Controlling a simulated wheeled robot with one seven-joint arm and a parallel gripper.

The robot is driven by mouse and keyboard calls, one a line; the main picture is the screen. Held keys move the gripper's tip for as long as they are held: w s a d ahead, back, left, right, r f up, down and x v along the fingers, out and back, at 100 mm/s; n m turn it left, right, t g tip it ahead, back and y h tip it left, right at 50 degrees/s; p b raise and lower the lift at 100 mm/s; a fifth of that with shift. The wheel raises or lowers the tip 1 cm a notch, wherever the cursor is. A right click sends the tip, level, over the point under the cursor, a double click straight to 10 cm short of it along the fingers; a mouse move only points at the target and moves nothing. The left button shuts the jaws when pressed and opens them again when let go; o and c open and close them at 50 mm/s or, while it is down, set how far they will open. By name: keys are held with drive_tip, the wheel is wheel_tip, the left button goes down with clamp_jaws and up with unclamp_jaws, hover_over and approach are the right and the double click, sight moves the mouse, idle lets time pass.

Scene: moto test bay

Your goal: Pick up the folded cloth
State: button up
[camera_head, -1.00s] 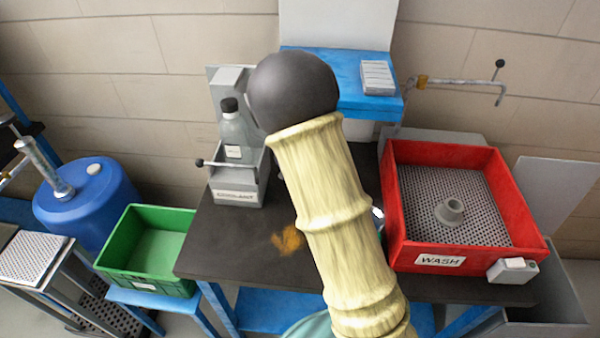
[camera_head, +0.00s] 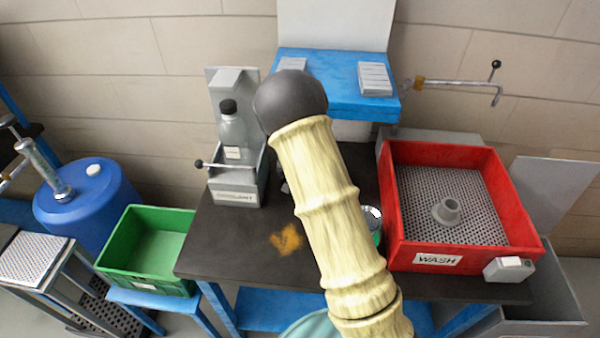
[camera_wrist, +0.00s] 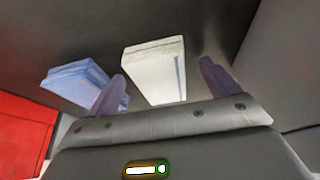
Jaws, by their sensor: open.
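In the wrist view a pale, off-white folded block with layered edges and a thin blue line (camera_wrist: 155,70) lies on a dark surface. A light blue layered folded cloth (camera_wrist: 82,84) lies to its left. I cannot tell for certain which one is the task's cloth. My gripper (camera_wrist: 162,71) is open, its two dark fingers apart. In the picture the pale block lies between the fingertips, and the blue one is beside and partly behind the left finger. I see no contact. In the head view my arm hides the gripper and both folded things.
A red wash bin (camera_head: 398,240) stands on the dark table (camera_head: 225,240) at right, a coolant holder with a bottle (camera_head: 233,133) at left. A round metal-topped thing (camera_head: 372,213) shows beside my arm. A blue shelf (camera_head: 338,70) bears two pale stacks. A green crate (camera_head: 118,240) stands left.

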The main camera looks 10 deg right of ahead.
drive_tip(key=shift+w+f, duration=0.1)
drive_tip(key=shift+f, duration=0.1)
drive_tip(key=shift+c, duration=0.2)
drive_tip(key=c, duration=1)
